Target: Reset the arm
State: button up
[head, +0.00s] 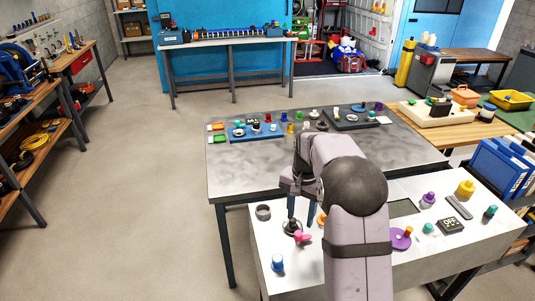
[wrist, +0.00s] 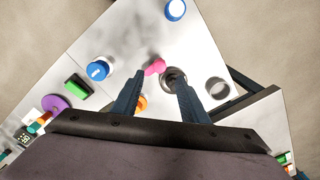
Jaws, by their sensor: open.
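My gripper (head: 300,222) hangs over the white worktop (head: 262,240), its two dark blue fingers pointing down. In the wrist view my gripper (wrist: 161,78) is open, with nothing held between its fingers. A dark round piece (head: 292,227) and a pink knobbed piece (head: 302,237) lie close by the fingertips in the picture. The wrist view shows the pink piece (wrist: 155,67) between the tips and the dark round piece (wrist: 172,74) by the right finger. I cannot tell the fingers' height above them. My arm hides part of the worktop.
A grey ring (head: 263,212) and a blue capped piece (head: 278,264) stand left of my gripper. A purple disc (head: 400,239), a yellow piece (head: 466,189) and several small items are right of my arm. The grey table (head: 250,175) behind has trays at its back.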

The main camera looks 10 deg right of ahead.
jog(key=shift+w+n, duration=0.15)
jog(key=shift+n, duration=0.35)
jog(key=shift+w+d+f+n+t, duration=0.1)
jog(key=shift+w+f+n+t, duration=0.3)
jog(key=shift+n, duration=0.6)
jog(key=shift+s+f+n+g, duration=0.3)
jog(key=shift+s+f+n, duration=0.2)
jog(key=shift+s+f, duration=0.65)
jog(key=s+f, duration=0.1)
jog(key=s, duration=0.2)
jog(key=s+a+f+n+g, duration=0.1)
jog(key=s+f, duration=0.1)
jog(key=s, duration=0.1)
jog(key=s+a+f+n, duration=0.1)
jog(key=s, duration=0.2)
jog(key=shift+s+f, duration=0.1)
jog(key=shift+f, duration=0.2)
jog(key=s+a+r+n+g, duration=0.1)
jog(key=s+a, duration=0.1)
jog(key=s, duration=0.6)
jog(key=s+a+r+n, duration=0.1)
jog(key=s+a+r, duration=0.15)
jog(key=s, duration=0.65)
jog(key=shift+w+a+r+t, duration=0.85)
jog(key=shift+r+t, duration=0.05)
jog(key=shift+r, duration=0.5)
notch_tip(320, 180, down, 14)
jog(key=b, duration=1.3)
jog(key=shift+r+n, duration=0.25)
jog(key=shift+n, duration=0.15)
